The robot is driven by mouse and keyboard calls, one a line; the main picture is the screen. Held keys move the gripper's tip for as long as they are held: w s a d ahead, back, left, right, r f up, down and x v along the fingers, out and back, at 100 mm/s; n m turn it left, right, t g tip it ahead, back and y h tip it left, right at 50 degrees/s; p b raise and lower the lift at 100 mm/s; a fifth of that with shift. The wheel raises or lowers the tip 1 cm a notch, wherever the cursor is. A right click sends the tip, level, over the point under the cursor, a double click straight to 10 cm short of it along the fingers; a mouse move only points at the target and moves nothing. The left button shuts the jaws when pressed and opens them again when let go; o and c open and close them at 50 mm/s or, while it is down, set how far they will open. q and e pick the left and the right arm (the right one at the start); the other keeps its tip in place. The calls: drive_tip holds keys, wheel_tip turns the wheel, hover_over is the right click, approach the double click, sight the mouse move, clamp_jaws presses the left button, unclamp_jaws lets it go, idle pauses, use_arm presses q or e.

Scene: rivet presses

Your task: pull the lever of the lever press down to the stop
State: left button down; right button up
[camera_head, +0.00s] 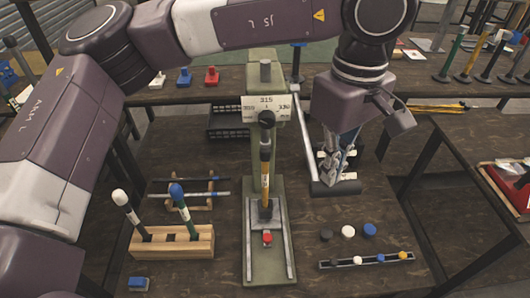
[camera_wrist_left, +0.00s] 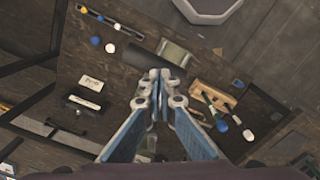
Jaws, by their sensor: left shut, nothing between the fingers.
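The lever press (camera_head: 281,255) stands in the middle of the table, with a grey-green base and column and a white scale plate. Its lever is a silver bar (camera_head: 306,125) at the right of the column, ending low in a thick black crosswise grip (camera_head: 335,187). My left gripper (camera_head: 336,178) is shut and empty, its fingers pointing down over the black grip; I cannot tell whether they touch it. In the left wrist view the shut fingertips (camera_wrist_left: 159,76) show beside the dark grip (camera_wrist_left: 139,60), partly covering it. My right gripper is not in view.
A wooden holder (camera_head: 145,244) with upright tools stands at left, near a blue block (camera_head: 138,284). Black, white and blue caps (camera_head: 348,231) and a strip of small knobs (camera_head: 330,265) lie at right. A black tray (camera_head: 228,133) is behind the press.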

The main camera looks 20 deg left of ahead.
use_arm(q)
wheel_tip(320, 180, down, 2)
drive_tip(key=shift+b, duration=0.65)
drive_tip(key=shift+w+f+b, duration=0.15)
drive_tip(key=shift+f+b, duration=0.3)
drive_tip(key=shift+f, duration=0.1)
drive_tip(key=shift+f, duration=0.2)
drive_tip(key=shift+a+f+b, duration=0.1)
drive_tip(key=shift+f+b, duration=0.4)
drive_tip(key=shift+b, duration=0.1)
drive_tip(key=shift+w+f+b, duration=0.15)
drive_tip(key=shift+f+b, duration=0.25)
drive_tip(key=shift+f, duration=0.1)
drive_tip(key=shift+w+f+b, duration=0.1)
drive_tip(key=shift+f+b, duration=0.2)
drive_tip(key=shift+f, duration=0.05)
